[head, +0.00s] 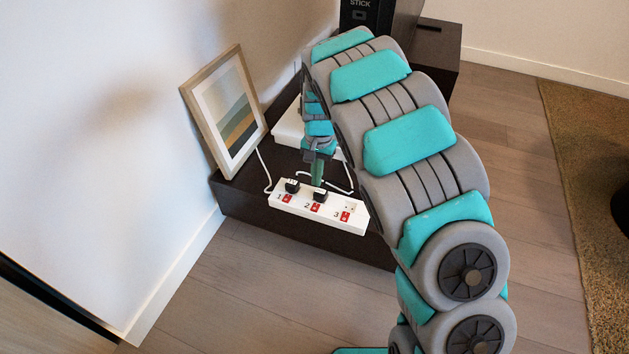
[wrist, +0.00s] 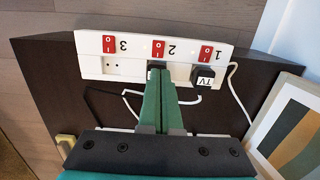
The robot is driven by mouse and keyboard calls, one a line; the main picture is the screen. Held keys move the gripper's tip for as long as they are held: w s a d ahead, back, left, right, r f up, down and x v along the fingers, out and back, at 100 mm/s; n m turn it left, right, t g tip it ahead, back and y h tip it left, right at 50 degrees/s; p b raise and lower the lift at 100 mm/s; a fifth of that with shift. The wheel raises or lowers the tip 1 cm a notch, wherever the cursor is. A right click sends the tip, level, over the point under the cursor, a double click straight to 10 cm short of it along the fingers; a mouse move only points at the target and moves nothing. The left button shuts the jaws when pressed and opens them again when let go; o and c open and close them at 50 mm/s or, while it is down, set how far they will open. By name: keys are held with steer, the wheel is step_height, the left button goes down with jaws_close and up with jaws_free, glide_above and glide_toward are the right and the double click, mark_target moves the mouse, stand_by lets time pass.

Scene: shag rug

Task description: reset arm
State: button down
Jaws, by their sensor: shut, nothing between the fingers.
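My gripper (head: 318,172) is shut with nothing between its fingers. In the head view it hangs over the dark low cabinet, just behind the white power strip (head: 337,214). In the wrist view the closed green fingers (wrist: 158,100) point at the strip near socket 2; I cannot tell whether the tips touch the black plug there. The strip has red switches numbered 1, 2 and 3. A black plug (head: 292,185) sits at socket 1 and carries a TV label (wrist: 205,82) in the wrist view. Another black plug (head: 320,196) sits at socket 2. Socket 3 is empty.
The dark cabinet (head: 240,200) stands against the white wall. A framed picture (head: 226,110) leans at the left, also in the wrist view (wrist: 290,135). White cables run behind the strip. A black box (head: 362,15) stands at the back. Wooden floor (head: 535,230) is open at right, beside a rug (head: 590,150).

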stand_by(0.3)
steer(key=s+d+r+p, duration=0.2)
steer(key=s+d+r, duration=1)
steer(key=s+r, duration=0.3)
steer(key=s+d+r+n+p, duration=0.1)
steer(key=s+d+r+n, duration=0.1)
steer(key=s, duration=1)
steer(key=s+d+r+n+g+p, duration=0.1)
steer(key=s+r+n, duration=0.1)
steer(key=s, duration=1)
steer(key=shift+s+d+r, duration=0.25)
steer(key=shift+d, duration=0.15)
